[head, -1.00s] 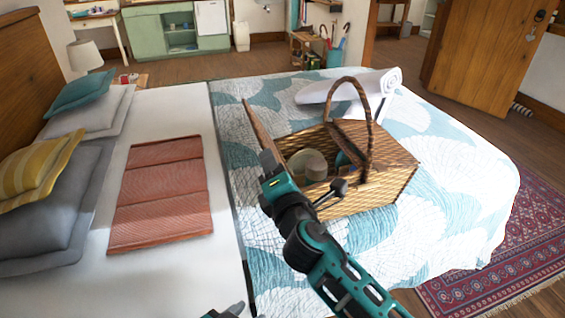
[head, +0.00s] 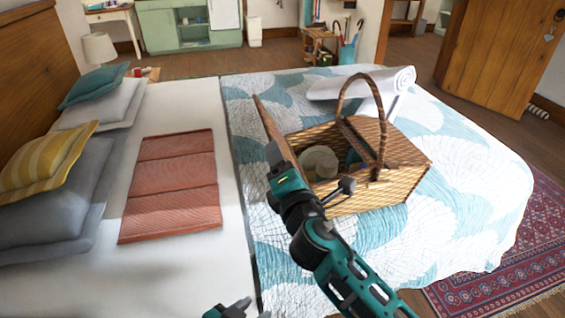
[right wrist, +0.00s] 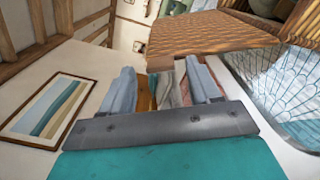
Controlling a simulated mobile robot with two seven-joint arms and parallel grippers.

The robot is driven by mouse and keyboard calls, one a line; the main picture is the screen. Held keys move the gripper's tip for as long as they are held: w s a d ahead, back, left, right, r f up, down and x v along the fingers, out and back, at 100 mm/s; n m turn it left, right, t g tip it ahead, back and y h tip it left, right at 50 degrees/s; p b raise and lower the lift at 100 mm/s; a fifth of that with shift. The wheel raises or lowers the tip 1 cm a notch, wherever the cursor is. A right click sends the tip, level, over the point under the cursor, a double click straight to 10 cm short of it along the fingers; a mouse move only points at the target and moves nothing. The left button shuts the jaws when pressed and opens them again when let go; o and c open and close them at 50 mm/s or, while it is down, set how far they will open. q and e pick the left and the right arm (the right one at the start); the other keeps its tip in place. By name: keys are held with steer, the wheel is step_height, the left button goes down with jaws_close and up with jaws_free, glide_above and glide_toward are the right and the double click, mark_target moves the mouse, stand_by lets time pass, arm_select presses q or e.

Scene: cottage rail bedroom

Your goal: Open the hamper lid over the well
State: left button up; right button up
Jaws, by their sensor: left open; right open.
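The wicker hamper (head: 375,192) stands on the bed with its tall handle (head: 381,120) upright. Its left lid (head: 268,122) is raised and seen nearly edge-on, leaning left. The well is uncovered and shows a pale round thing (head: 320,160) and a dark teal thing, partly hidden. The right lid (head: 398,143) lies closed. My right gripper (head: 276,152) is at the raised lid's left side; contact is unclear. In the right wrist view its fingers (right wrist: 163,82) are apart, with a wicker panel (right wrist: 225,38) beyond. My left gripper (head: 230,309) is open at the bottom edge, away from the hamper.
A rolled white towel (head: 365,85) lies behind the hamper. A folded red cloth (head: 172,185) lies on the white bedding to the left, with pillows (head: 55,190) beyond. The patterned quilt (head: 465,190) right of the hamper is clear.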

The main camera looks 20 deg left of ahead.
steer(key=p+v, duration=0.1)
steer(key=v, duration=1.2)
stand_by(0.4)
